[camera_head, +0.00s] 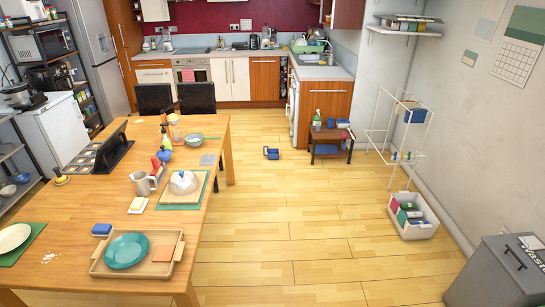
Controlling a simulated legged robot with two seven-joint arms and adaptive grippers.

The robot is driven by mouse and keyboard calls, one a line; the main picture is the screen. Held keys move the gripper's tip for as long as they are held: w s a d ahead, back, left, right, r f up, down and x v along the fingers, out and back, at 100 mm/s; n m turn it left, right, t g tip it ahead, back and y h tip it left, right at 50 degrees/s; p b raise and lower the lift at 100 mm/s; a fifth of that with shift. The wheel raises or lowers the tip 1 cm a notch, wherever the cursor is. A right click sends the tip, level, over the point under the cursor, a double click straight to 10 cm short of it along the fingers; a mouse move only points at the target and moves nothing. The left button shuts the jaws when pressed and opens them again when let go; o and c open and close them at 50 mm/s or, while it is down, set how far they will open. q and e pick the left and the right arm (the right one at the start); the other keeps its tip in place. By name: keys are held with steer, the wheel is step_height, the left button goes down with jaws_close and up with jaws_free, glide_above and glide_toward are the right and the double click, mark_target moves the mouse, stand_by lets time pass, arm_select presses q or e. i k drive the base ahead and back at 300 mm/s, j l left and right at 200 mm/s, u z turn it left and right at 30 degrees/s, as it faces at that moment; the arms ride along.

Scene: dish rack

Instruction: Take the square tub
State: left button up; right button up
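No single thing is clearly the square tub. A white box-shaped container (421,233) with several coloured items in it stands on the floor at the right. A small blue object (271,153) sits on the floor in mid-room; its exact shape is too small to tell. On the far counter by the sink, a green dish rack or basin (309,49) shows, with its contents too small to make out. Neither of my grippers is in view.
A long wooden table (75,225) at left bears a tray (108,268), pitcher (143,183) and dishes. A small stool (331,142) and white drying rack (393,125) stand at right. A grey bin (490,275) fills the lower right corner. The middle floor is mostly clear.

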mark_target(271, 151)
steer(key=i+z, duration=0.2)
steer(key=i, duration=5.15)
steer(key=i+z, duration=0.1)
steer(key=i, duration=0.65)
steer(key=i+j+z, duration=0.1)
steer(key=i, duration=0.6)
steer(key=i+j+z, duration=0.1)
steer(key=i, duration=0.65)
steer(key=j, duration=0.1)
